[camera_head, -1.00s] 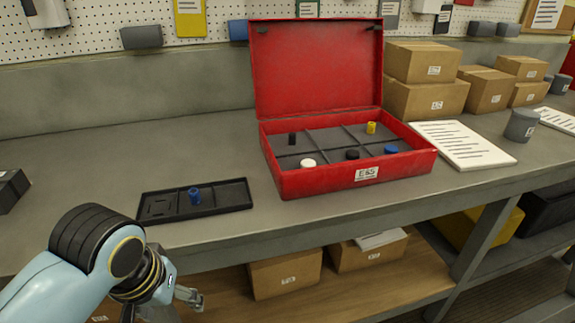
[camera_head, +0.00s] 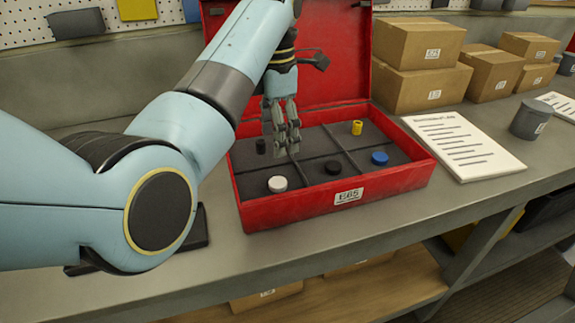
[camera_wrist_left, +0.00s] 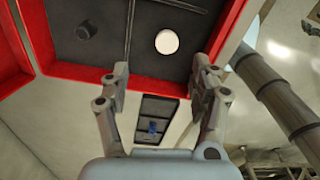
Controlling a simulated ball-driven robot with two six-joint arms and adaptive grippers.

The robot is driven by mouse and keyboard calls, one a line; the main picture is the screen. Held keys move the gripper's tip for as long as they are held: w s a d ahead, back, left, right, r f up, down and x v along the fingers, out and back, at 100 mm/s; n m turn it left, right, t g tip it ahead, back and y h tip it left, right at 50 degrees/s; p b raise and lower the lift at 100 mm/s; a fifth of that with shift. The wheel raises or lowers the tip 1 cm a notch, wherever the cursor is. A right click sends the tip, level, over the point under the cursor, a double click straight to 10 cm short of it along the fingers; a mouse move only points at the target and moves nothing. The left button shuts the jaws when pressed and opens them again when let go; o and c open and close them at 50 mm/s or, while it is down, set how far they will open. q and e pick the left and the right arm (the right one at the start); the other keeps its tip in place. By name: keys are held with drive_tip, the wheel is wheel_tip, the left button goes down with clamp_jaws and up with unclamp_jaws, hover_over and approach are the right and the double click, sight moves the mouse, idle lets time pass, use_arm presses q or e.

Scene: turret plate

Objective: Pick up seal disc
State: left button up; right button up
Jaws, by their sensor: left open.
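The pictures do not show which piece is called the seal disc. In the red case lie a white disc (camera_head: 277,184) at the front left, a black disc (camera_head: 333,168) at the front middle and a blue disc (camera_head: 380,158) at the front right. My left gripper (camera_head: 287,153) points down over the left part of the case, open and empty, apart from the discs. In the left wrist view the gripper's fingers (camera_wrist_left: 160,68) are spread, with the white disc (camera_wrist_left: 166,42) just beyond the gap between them.
The red case (camera_head: 300,216) has low walls, dividers and a raised lid. A black cylinder (camera_head: 261,147) and a yellow one (camera_head: 357,127) stand at its back. My arm mostly hides a dark tray (camera_head: 195,228); the wrist view shows this tray (camera_wrist_left: 156,107) with a blue piece. Cartons (camera_head: 415,50) stand right.

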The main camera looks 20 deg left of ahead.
sight(277, 182)
use_arm(q)
drive_tip(key=s+f, duration=0.2)
drive_tip(key=f, duration=0.1)
drive_tip(key=shift+s, duration=0.3)
drive_tip(key=shift+w+f, duration=0.3)
drive_tip(key=shift+f, duration=0.5)
use_arm(e)
drive_tip(key=s+g, duration=0.1)
drive_tip(key=s, duration=0.8)
use_arm(q)
drive_tip(key=f, duration=0.3)
drive_tip(key=f+p, duration=0.1)
drive_tip(key=shift+w+d+f, duration=0.2)
drive_tip(key=shift+w+f, duration=0.05)
drive_tip(key=shift+f, duration=0.25)
drive_tip(key=shift+c, duration=2.1)
drive_tip(key=c, duration=0.5)
drive_tip(key=shift+c, duration=0.2)
use_arm(e)
drive_tip(key=shift+t, duration=0.3)
drive_tip(key=shift+w+r, duration=0.25)
drive_tip(key=shift+w, duration=0.85)
drive_tip(key=shift+w+r, duration=0.25)
drive_tip(key=shift+w, duration=0.85)
